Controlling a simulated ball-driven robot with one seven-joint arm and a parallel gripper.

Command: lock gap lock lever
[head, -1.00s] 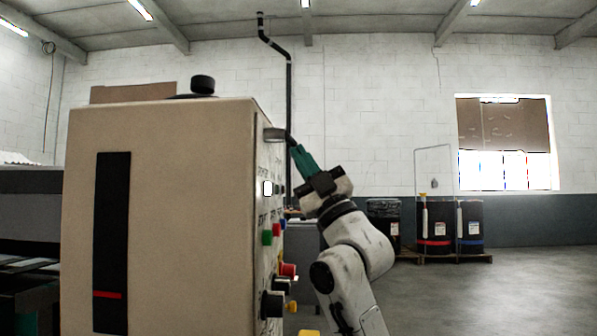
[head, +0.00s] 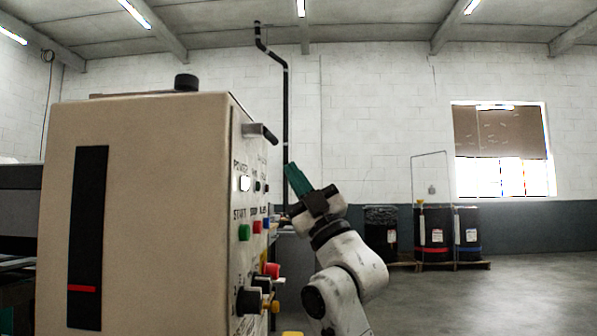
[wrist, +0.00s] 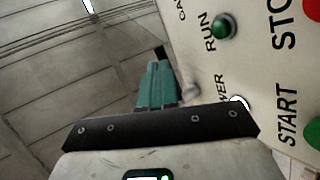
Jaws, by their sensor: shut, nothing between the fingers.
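The lever (head: 262,132) stands out near the top of the control box's right-hand panel, with a grey hub and a dark handle pointing right and slightly down. I take it to be the gap lock lever; its label is not readable in the head view. My gripper (head: 289,167) has teal fingers, pointing up and slightly left. It is shut and empty, below and right of the handle's end in the picture, with a visible space between them. In the wrist view the closed fingers (wrist: 158,75) lie beside the panel. A dark piece shows just past their tips; I cannot tell whether it is the lever.
The beige control box (head: 140,200) fills the left side. Its panel carries a green button (head: 244,232), a red button (head: 257,226) and black knobs (head: 248,300) below. Dark drums (head: 432,235) stand far back. Floor at the right is clear.

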